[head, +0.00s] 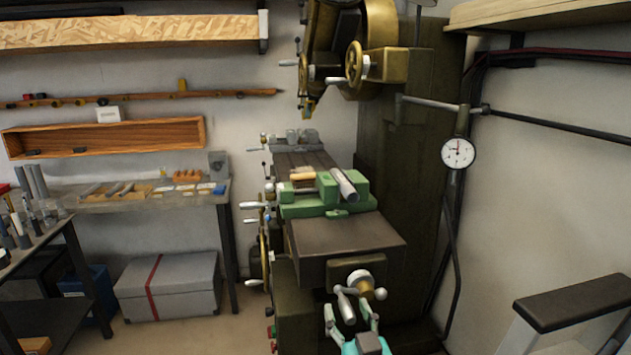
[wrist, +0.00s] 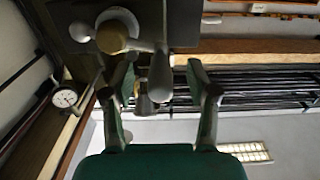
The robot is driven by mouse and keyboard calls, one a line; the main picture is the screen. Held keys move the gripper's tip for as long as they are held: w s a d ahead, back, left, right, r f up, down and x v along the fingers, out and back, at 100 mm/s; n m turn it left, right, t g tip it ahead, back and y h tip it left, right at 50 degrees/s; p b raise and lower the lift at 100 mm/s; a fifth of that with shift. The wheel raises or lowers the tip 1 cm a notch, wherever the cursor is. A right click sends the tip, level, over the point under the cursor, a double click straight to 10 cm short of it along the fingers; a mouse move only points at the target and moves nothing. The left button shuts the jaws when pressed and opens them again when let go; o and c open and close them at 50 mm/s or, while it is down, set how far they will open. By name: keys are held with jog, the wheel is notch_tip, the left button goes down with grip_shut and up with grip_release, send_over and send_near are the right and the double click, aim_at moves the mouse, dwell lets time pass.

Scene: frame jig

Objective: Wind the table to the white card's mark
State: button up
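The machine table (head: 345,238) is a dark flat bed with a green vise (head: 325,203) on it. A crank with a pale hub (head: 360,280) and a ball end sits on its near end. Its grey handle (head: 345,308) points down toward my gripper (head: 348,312). My gripper is open, one finger on each side of the handle. The wrist view shows the handle (wrist: 160,80) between the spread fingers (wrist: 161,65), with gaps; I cannot tell its depth. A small white card (head: 108,115) stands on the wall shelf; its writing is too small to read.
A round dial gauge (head: 458,152) hangs on an arm right of the table; its reading is unclear. Side levers and handwheels (head: 262,230) line the machine's left. A workbench (head: 150,195) and grey box (head: 168,285) are at left. A dark-topped stand (head: 575,302) is at right.

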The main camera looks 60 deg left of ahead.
jog(key=shift+v, duration=3.8)
